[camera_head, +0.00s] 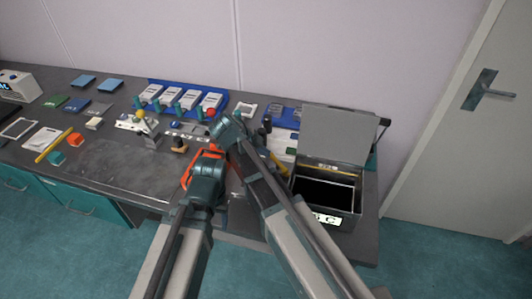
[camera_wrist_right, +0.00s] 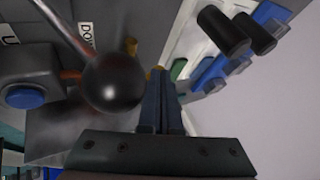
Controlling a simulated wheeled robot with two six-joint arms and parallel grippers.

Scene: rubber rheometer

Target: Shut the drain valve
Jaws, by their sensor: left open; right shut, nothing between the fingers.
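I cannot tell for sure which part is the drain valve. In the right wrist view, a black ball knob (camera_wrist_right: 112,82) on a metal rod is just left of my right gripper (camera_wrist_right: 158,75), whose fingers are shut and empty. A label beginning "DO" is beside the rod. A blue round knob (camera_wrist_right: 25,96) on a grey body is farther left. In the head view, my right gripper (camera_head: 222,124) is over the middle of the bench. My left gripper (camera_head: 207,154) is open just below it; its fingertips are hard to see. Both arms hide the bench part behind them.
An open grey box (camera_head: 325,190) with a raised lid stands at the right bench end. A blue tray (camera_head: 222,94) with white units is at the back. Levers with yellow (camera_head: 140,113) and red (camera_head: 211,112) knobs stand near it. The left-middle bench (camera_head: 120,172) is clear.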

